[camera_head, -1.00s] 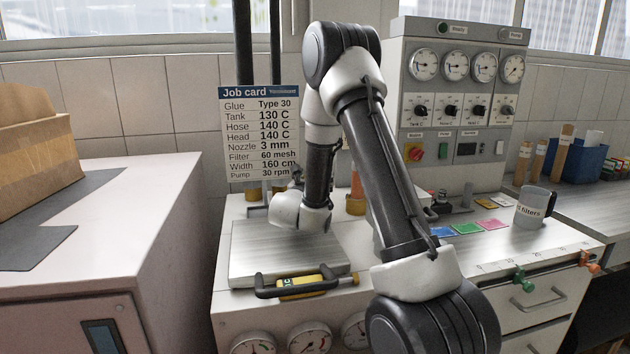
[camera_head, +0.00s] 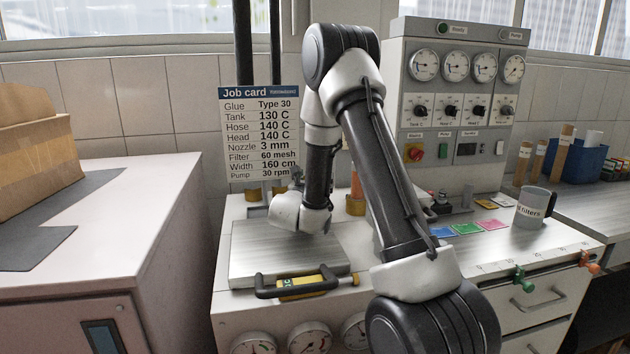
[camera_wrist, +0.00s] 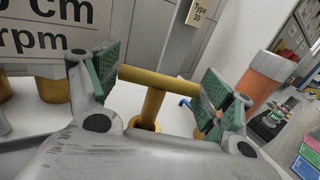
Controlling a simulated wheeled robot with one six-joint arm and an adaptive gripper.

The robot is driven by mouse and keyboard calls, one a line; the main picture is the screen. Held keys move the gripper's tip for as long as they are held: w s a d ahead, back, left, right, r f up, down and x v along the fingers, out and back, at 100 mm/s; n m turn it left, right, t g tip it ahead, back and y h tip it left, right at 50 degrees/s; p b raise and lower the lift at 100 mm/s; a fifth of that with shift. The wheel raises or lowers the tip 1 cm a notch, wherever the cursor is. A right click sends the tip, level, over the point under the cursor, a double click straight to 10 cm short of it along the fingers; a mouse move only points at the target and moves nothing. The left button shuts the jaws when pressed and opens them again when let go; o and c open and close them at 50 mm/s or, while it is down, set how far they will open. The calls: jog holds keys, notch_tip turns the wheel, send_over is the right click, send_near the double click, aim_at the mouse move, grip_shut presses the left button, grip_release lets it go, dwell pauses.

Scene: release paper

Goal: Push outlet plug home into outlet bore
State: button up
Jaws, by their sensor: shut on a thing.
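The outlet plug (camera_wrist: 153,104) is a yellow T-shaped piece in the wrist view, with a crossbar on top and a stem running down. My gripper (camera_wrist: 160,82) has green pads, one at each end of the crossbar, and is shut on it. The stem's lower end meets a yellow ring around a dark opening (camera_wrist: 147,126), which looks like the outlet bore. My gripper's body partly hides this spot, so I cannot tell how deep the stem sits.
An orange cylinder (camera_wrist: 262,80) stands right of the gripper. The job card (camera_head: 259,133) hangs close on the left. A metal lid (camera_head: 285,255) with a dark handle lies in front. A mug (camera_head: 532,205) and coloured cards (camera_head: 467,228) are on the right.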

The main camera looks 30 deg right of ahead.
jog(key=shift+f, duration=1.15)
jog(key=o, duration=1.1)
jog(key=shift+c, duration=0.2)
jog(key=shift+f, duration=0.1)
notch_tip(320, 180, up, 10)
jog(key=shift+r, duration=0.1)
